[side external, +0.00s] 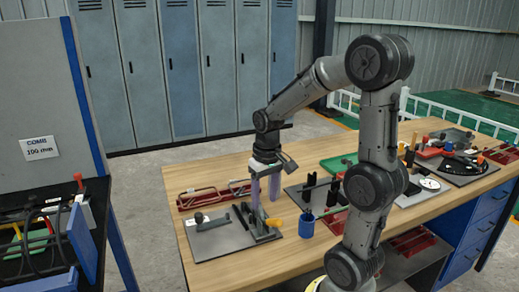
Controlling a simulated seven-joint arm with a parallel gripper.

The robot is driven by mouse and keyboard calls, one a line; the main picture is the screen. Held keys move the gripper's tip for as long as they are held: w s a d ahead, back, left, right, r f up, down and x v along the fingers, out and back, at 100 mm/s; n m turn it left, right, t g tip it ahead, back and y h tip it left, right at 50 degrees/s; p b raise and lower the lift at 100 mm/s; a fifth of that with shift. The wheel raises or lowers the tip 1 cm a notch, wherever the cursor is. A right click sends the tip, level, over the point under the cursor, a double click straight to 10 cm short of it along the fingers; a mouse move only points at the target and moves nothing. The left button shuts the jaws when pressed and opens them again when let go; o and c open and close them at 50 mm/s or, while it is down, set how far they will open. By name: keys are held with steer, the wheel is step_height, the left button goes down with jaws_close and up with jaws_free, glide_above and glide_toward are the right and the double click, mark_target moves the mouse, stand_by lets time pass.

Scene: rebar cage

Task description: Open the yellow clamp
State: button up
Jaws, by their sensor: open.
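The yellow clamp (276,221) shows as a small yellow-orange handle at the right side of a dark grey plate (215,242) on the wooden bench. Its grey metal body (263,234) sits on the plate, just left of the handle. My gripper (264,208) points down over the clamp from behind. Its two pale purple fingers are apart with nothing seen between them. The left fingertip is close to the clamp body; I cannot tell whether it touches. Whether the clamp is open or shut is too small to tell.
A blue cup (306,226) stands just right of the clamp. A red rebar frame (212,197) lies behind. Dark upright blocks (310,184) stand behind the cup. The bench's front-left is bare (225,275).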

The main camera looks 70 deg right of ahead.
steer(key=shift+w+d+r+g+y, duration=0.15)
steer(key=shift+w+d+g+y, duration=0.15)
steer(key=shift+d, duration=0.05)
steer(key=a+r, duration=0.2)
steer(key=r, duration=0.5)
steer(key=a+r+n, duration=0.1)
steer(key=a+r, duration=0.1)
steer(key=r, duration=0.6)
steer(key=shift+s+a+r+n+t, duration=0.15)
steer(key=shift+s+a+n+t, duration=0.15)
steer(key=shift+s+a+t, duration=0.1)
